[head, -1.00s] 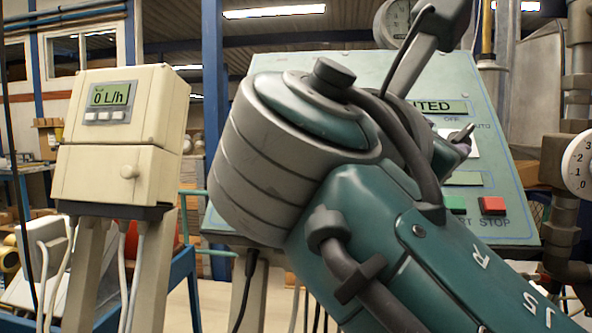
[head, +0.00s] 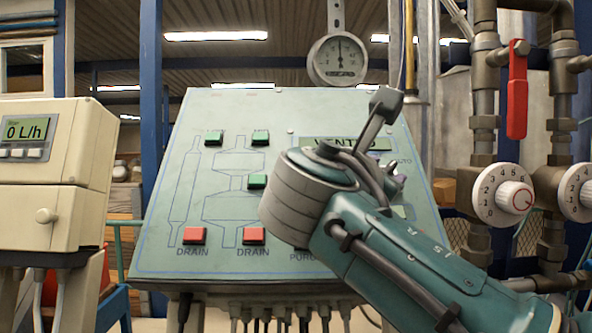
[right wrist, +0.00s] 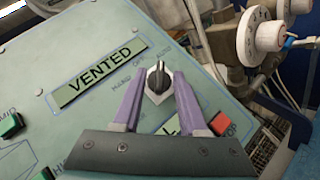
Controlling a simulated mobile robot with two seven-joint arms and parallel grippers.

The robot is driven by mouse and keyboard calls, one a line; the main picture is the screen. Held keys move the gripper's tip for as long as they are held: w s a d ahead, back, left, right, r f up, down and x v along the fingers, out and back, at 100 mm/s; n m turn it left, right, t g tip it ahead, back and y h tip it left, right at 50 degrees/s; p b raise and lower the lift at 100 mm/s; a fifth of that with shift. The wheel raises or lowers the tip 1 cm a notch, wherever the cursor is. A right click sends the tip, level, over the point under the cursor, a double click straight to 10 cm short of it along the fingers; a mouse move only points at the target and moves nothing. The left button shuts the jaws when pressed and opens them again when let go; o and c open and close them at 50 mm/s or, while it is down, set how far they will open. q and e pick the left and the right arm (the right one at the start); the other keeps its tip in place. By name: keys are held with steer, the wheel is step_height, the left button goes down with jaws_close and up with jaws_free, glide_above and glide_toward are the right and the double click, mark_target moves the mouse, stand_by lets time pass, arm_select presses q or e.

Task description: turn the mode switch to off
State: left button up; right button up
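The mode switch (right wrist: 158,80) is a black knob on a pale plate on the sloped green panel. In the right wrist view its labels read HAND, OFF and AUTO, and the knob appears to point towards AUTO. My right gripper (right wrist: 159,75) is open, with one purple finger on each side of the knob. Whether the fingers touch it I cannot tell. My left gripper is not in view.
The control panel (head: 165,250) has a VENTED display (right wrist: 98,78), green buttons and red buttons, one red button (right wrist: 220,122) near the right finger. A gauge (head: 338,60) stands above it. Pipes with a red lever (head: 517,90) and dials (head: 503,195) are right. A cream meter box (head: 50,215) is left.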

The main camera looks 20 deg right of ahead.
jaws_close()
stand_by(0.5)
steer(key=shift+r+n+t+p, duration=0.15)
steer(key=shift+n+t+p, duration=0.35)
steer(key=shift+p, duration=0.25)
steer(key=n+t+y+p, duration=0.1)
steer(key=n+p, duration=0.1)
steer(key=n+t+y+p, duration=0.1)
steer(key=shift+s+d+n+t+p, duration=0.2)
steer(key=shift+n+t+p, duration=0.15)
steer(key=shift+n+t, duration=0.05)
steer(key=n+t+y+p, duration=0.1)
steer(key=n+t+y, duration=0.1)
steer(key=n, duration=0.1)
steer(key=shift+s+d+n+y+p, duration=0.1)
steer(key=shift+d+n+y+p, duration=0.05)
steer(key=shift+n+y+p, duration=0.2)
steer(key=shift+d+f+n+t+y+p, duration=0.2)
steer(key=shift+n+t+y, duration=0.25)
steer(key=shift+n+y, duration=0.5)
steer(key=shift+a+f+n+t+y+p, duration=0.1)
steer(key=shift+n+t+y+p, duration=0.3)
steer(key=shift+n+y, duration=0.5)
steer(key=shift+n, duration=0.4)
